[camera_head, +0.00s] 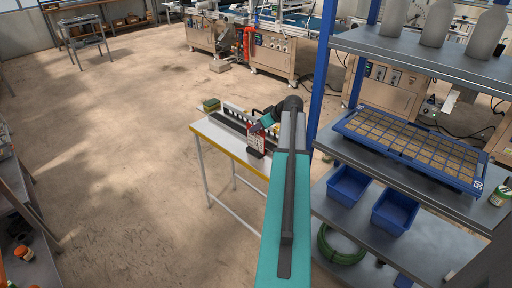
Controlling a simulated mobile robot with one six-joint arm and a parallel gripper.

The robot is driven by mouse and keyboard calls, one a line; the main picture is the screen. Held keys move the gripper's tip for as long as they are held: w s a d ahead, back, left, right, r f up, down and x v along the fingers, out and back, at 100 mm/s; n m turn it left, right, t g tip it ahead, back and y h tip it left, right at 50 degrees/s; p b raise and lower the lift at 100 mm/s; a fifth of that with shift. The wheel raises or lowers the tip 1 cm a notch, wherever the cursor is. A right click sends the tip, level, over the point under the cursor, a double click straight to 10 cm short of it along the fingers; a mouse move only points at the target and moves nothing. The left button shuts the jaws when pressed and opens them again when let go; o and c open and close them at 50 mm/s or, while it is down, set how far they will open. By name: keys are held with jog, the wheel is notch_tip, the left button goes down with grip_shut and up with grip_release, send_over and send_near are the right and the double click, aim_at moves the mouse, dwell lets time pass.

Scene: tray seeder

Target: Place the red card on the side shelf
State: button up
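A small red and white card (256,139) stands upright at the near right part of the small white table (222,140), at or just above a dark block (254,153). My arm reaches forward from the bottom of the picture, and my gripper (259,129) is at the card's upper edge. The fingers are too small and too covered to show whether they touch or hold the card. The shelf unit with blue posts stands at the right; its middle board (330,143) carries a blue seed tray (350,132).
Two blue bins (394,211) and a green coiled hose (341,250) are on the lower right levels. Grey bottles (437,24) stand on the top board. A blue post (325,65) rises just right of my arm. Open floor (120,130) lies left.

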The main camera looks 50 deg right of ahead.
aim_at(256, 140)
jog(key=shift+w+f, duration=0.1)
dwell(0.3)
jog(key=shift+p+x, duration=0.75)
jog(key=shift+x, duration=1.8)
grip_shut()
